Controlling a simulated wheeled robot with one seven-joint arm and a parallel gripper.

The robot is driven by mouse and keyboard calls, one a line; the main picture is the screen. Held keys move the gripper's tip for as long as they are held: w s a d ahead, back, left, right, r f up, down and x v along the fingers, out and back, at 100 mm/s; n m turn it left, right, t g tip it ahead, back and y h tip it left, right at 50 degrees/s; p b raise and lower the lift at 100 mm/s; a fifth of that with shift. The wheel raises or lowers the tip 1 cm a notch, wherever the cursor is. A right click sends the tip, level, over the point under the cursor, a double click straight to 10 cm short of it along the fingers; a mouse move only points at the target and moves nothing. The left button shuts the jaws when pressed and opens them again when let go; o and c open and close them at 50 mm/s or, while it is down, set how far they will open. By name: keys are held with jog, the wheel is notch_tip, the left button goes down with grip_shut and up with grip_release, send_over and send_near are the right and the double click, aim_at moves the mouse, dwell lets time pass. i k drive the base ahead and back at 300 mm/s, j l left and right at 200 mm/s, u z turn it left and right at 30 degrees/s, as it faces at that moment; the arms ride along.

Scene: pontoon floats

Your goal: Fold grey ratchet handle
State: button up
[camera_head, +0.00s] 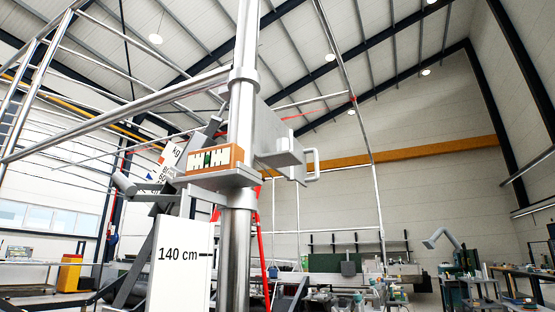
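A grey bracket (275,135) is fixed on the upright steel pole (238,110) in the middle of the view. A grey D-shaped handle (312,167) sticks out from its right side, with a short light block (287,150) beside it. This may be the ratchet handle; I cannot tell for sure. It juts to the right, clear of the pole. An orange block (215,157) with a white and green pattern sits on a grey plate at the pole's left. I do not make out my gripper in this view.
A white board marked 140 cm (181,262) stands left of the pole. Steel railings (110,120) cross the upper left. A red ladder (263,262) stands behind the pole. Cluttered workbenches (500,290) fill the lower right. The air right of the handle looks open.

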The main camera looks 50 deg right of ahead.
aim_at(120, 182)
jog(key=z, duration=1.5)
